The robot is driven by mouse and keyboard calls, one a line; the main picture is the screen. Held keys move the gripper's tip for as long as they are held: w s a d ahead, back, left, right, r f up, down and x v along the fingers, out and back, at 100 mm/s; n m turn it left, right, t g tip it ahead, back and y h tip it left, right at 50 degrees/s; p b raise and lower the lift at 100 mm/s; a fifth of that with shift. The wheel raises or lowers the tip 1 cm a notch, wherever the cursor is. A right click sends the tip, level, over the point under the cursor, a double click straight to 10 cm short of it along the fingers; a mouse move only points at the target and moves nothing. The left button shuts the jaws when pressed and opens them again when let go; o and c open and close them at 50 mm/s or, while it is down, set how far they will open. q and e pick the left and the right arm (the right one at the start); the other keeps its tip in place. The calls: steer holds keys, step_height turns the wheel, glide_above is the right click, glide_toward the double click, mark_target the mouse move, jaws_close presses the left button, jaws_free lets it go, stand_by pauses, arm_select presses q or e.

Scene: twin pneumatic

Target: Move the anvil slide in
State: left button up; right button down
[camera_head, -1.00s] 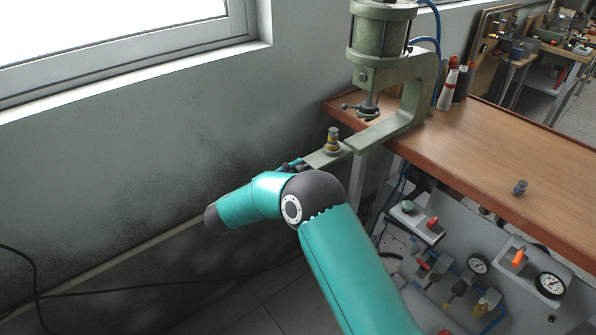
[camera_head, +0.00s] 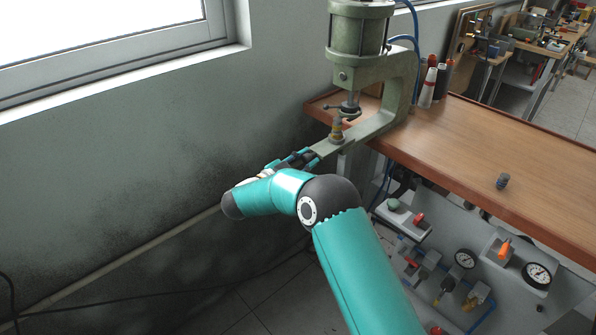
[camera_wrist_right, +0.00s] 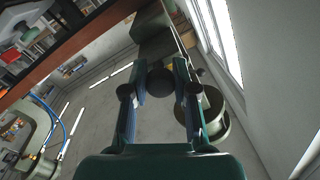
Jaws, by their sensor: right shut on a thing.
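The green press (camera_head: 400,80) stands at the left end of the wooden bench, with its ram (camera_head: 350,106) pointing down. The anvil slide (camera_head: 321,149) is a flat grey-green bar sticking out from the press base, with a brass-and-grey anvil (camera_head: 337,131) upright on it, just below and slightly left of the ram. My right gripper (camera_head: 297,160) is at the outer end of the slide, partly hidden by my arm. In the right wrist view its fingers (camera_wrist_right: 160,84) are shut on a dark round knob (camera_wrist_right: 160,82). My left gripper is not in view.
A panel with gauges (camera_head: 537,273) is below the bench edge. A wall and window are at left.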

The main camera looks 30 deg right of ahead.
mark_target(318, 150)
steer(key=x, duration=0.4)
steer(key=shift+s+d+b, duration=0.1)
steer(key=shift+d+b, duration=0.2)
steer(key=shift+d+r, duration=0.1)
steer(key=shift+r, duration=0.05)
steer(key=c, duration=0.9)
jaws_free()
steer(key=shift+d, duration=0.15)
steer(key=shift+a, duration=0.2)
steer(key=v, duration=1.2)
